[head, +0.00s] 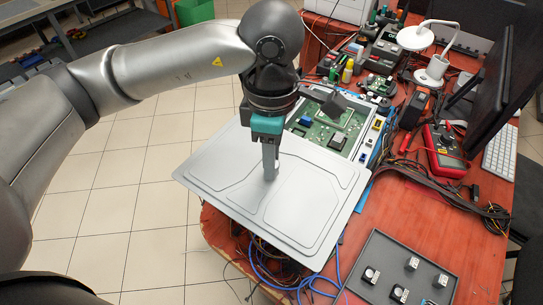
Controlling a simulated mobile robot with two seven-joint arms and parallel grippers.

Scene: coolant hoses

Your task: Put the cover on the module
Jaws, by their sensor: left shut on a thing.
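The cover (315,207) is a flat grey plate with raised outlines. It is held over the near left corner of the red table, partly beyond the table edge. My left gripper (270,172) points down and is shut on the cover near its middle. The module (325,127) is an open tray with a green circuit board, just behind the cover. The cover's far edge and my left wrist hide part of the module. I cannot tell how high the cover is above the table. My right gripper is not in view.
A grey tray (385,250) with several small fittings lies at the front right. A red multimeter (445,150), cables, a monitor (490,75) and a white lamp (432,70) crowd the right side. Blue cables (290,280) hang below the cover. Tiled floor is free at left.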

